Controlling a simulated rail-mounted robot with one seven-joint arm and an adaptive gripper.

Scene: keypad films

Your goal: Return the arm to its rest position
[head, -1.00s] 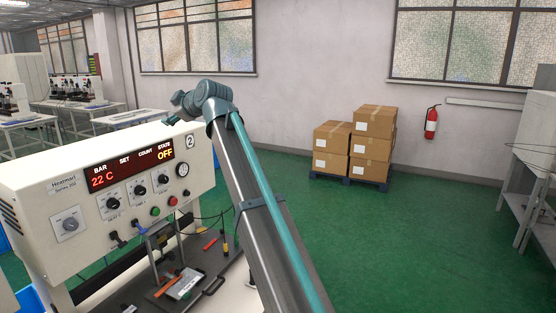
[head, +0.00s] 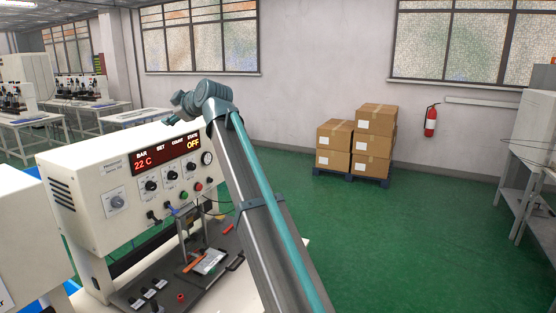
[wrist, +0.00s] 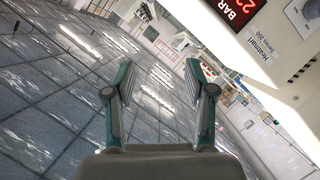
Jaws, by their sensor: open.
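My gripper (wrist: 160,85) shows in the wrist view with its two fingers apart and nothing between them. Behind it are the ceiling and far parts of the room, tilted. In the head view my arm rises from the bottom centre and bends at the top toward the left, above the white press machine (head: 88,170). The gripper's fingers are not clear in the head view. The machine's display reads 22 C and OFF. Its upper front corner also shows at the top right of the wrist view (wrist: 262,62).
A fixture with a keypad-like part (head: 209,262) sits on the machine's work plate. Another white cabinet (head: 28,240) stands at the left. Stacked cardboard boxes (head: 374,145) stand by the wall, and a grey shelf (head: 530,165) is at the right. The green floor (head: 420,235) between is clear.

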